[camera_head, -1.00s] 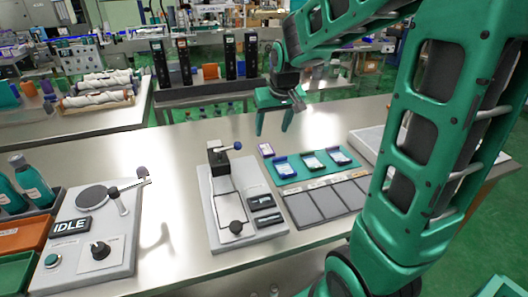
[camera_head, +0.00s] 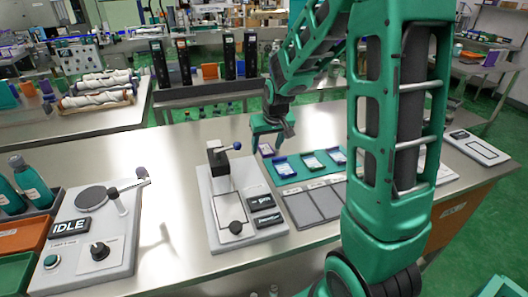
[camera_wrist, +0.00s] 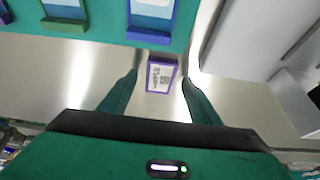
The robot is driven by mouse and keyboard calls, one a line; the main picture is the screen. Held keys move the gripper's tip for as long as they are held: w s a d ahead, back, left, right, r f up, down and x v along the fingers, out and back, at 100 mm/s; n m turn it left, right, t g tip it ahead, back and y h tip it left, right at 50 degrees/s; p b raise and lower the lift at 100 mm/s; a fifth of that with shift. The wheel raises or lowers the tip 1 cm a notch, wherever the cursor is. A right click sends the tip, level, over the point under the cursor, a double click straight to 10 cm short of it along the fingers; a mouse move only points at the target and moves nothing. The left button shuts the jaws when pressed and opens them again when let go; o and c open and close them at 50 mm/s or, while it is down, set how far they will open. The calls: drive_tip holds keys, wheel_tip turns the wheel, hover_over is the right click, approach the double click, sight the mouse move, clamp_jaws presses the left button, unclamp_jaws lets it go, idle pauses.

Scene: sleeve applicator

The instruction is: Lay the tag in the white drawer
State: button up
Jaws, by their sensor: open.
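The tag is a small white card with a purple edge and a printed code. In the wrist view the tag (camera_wrist: 161,75) lies on the steel table just off the teal mat, in the gap between my fingertips. In the head view the tag (camera_head: 266,149) shows small below my gripper (camera_head: 271,146). My gripper is open, with nothing held; its height above the tag is hard to judge. I cannot pick out the white drawer for certain. A pale flat unit (camera_head: 478,147) lies at the table's right end, and another pale piece is partly hidden behind my arm.
A white fixture (camera_head: 215,222) with a black clamp stands close to the left. Bare table lies further left, before the IDLE panel (camera_head: 70,227).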

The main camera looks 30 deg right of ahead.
sight(267, 150)
drive_tip(key=c, duration=1.2)
wheel_tip(267, 150, up, 10)
